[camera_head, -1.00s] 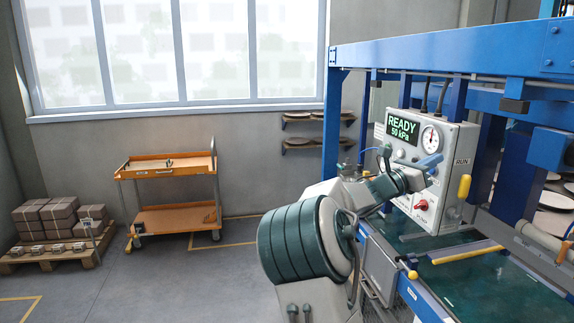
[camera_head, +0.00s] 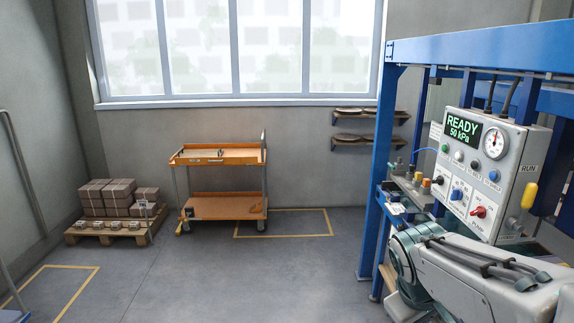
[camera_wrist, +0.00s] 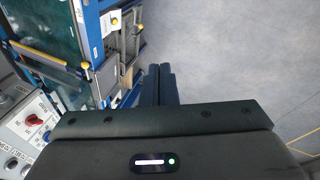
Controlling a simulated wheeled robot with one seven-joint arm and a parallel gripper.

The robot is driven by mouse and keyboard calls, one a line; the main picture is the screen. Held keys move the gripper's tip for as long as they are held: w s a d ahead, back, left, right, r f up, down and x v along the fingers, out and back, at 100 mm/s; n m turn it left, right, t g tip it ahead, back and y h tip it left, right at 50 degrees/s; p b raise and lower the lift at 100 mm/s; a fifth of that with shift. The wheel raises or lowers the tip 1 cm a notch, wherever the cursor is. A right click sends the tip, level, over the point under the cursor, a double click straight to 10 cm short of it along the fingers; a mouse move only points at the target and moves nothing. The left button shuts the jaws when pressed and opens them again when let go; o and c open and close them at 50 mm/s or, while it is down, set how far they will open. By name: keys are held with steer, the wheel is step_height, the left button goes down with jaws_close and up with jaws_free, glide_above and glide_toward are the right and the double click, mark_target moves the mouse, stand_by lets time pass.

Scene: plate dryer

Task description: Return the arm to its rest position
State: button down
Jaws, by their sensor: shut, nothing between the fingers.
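My gripper (camera_wrist: 160,84) shows in the wrist view with its two dark fingers together and nothing between them. It points over the grey floor, beside the blue machine frame (camera_wrist: 88,35). In the head view my arm is folded low at the lower right, in front of the machine, and its gripper cannot be made out. The control box (camera_head: 478,165) stands behind the arm, with a green display reading READY 50 kPa and a gauge. Part of the control box also shows at the left of the wrist view (camera_wrist: 22,130), with a red knob.
An orange trolley (camera_head: 222,205) stands by the back wall under the window. A pallet (camera_head: 118,235) with stacked boxes is to its left. Wall shelves (camera_head: 366,144) hang beside the machine's blue post (camera_head: 384,160). The floor (camera_head: 250,275) between is clear.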

steer(key=s+a+m+y, duration=0.1)
steer(key=s+a, duration=0.2)
steer(key=a, duration=0.2)
steer(key=s+a+f+m+t+y, duration=0.1)
steer(key=s+a+m+y, duration=0.1)
steer(key=a, duration=0.3)
steer(key=shift+s+a+f, duration=0.15)
steer(key=shift+s+a, duration=0.25)
steer(key=shift+s, duration=0.25)
